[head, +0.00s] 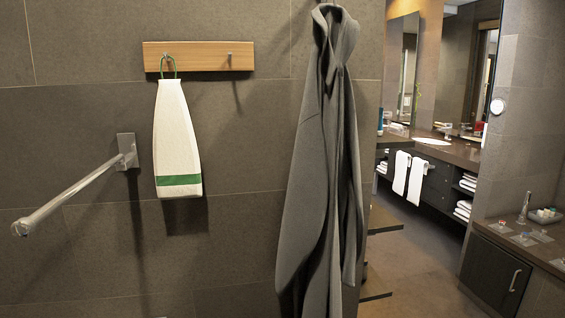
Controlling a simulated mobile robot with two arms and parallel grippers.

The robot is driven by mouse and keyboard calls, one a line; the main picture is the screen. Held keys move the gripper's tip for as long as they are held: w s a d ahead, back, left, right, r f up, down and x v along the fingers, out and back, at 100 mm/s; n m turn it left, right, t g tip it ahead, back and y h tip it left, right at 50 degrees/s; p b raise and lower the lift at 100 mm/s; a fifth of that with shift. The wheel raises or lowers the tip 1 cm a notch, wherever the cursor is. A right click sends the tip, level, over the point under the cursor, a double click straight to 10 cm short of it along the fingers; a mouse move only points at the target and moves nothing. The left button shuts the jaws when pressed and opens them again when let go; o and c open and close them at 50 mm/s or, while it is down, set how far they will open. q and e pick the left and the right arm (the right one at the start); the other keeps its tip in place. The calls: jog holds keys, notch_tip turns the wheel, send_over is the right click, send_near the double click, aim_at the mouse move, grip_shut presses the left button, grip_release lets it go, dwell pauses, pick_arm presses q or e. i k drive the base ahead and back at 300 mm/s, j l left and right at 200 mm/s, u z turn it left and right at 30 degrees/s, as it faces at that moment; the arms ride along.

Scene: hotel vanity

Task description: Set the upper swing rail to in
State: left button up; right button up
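A metal swing rail (72,194) is fixed to the tiled wall at the left by a square bracket (127,151). The rail sticks out from the wall towards the lower left, and its free end (20,228) is nearest to me. Nothing hangs on it. Only one rail shows, so I cannot tell from this view whether another sits below it. Neither of my grippers is in view.
A white towel with a green stripe (177,140) hangs from a wooden hook board (198,56), right of the rail. A grey robe (322,170) hangs further right. A vanity counter (440,149) stands in the background. The space around the rail looks clear.

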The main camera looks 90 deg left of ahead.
aim_at(24, 227)
jog(key=u, duration=3.8)
